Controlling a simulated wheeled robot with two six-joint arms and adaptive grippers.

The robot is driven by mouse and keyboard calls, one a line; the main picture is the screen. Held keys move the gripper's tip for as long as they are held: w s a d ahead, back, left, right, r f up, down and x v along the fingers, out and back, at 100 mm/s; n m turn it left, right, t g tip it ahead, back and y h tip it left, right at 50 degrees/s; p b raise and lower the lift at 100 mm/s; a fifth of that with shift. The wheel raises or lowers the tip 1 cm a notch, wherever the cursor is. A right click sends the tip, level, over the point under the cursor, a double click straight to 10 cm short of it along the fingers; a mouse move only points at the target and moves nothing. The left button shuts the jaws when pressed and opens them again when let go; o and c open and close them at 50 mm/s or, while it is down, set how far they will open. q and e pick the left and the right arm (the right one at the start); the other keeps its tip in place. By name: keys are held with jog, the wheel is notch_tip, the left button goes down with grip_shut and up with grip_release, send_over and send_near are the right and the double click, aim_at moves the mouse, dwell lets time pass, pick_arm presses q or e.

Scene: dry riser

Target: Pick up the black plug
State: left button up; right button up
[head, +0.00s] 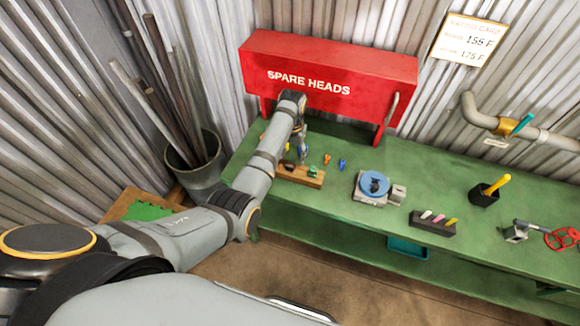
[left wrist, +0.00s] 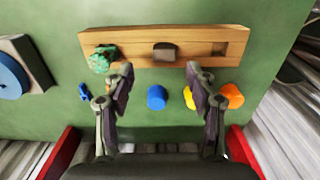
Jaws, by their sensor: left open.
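A dark, blocky plug (left wrist: 165,52) sits in the middle of a wooden block (left wrist: 130,41) in the left wrist view. A green knobbly piece (left wrist: 103,58) is at the block's left end, and an empty-looking slot is at its right. My left gripper (left wrist: 159,78) is open, its two fingers spread to either side of the dark plug's line and short of it in the picture. Nothing is between them at the tips. In the head view my left gripper (head: 302,150) hangs above the wooden block (head: 300,176), partly hiding it. My right gripper is not in view.
A blue cylinder (left wrist: 157,97), yellow piece (left wrist: 189,97), orange piece (left wrist: 231,95) and small blue piece (left wrist: 84,92) lie near the block. A red "SPARE HEADS" cabinet (head: 330,70) stands behind. A blue disc (head: 368,185) on a base is to the right.

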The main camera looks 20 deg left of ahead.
aim_at(290, 165)
pick_arm(q)
jog(key=shift+a+f+p, duration=0.15)
jog(key=shift+f+p, duration=0.1)
jog(key=shift+f, duration=1.1)
jog(key=shift+a+f+p, duration=0.15)
jog(key=shift+f+p, duration=0.1)
jog(key=shift+f, duration=1.05)
grip_shut()
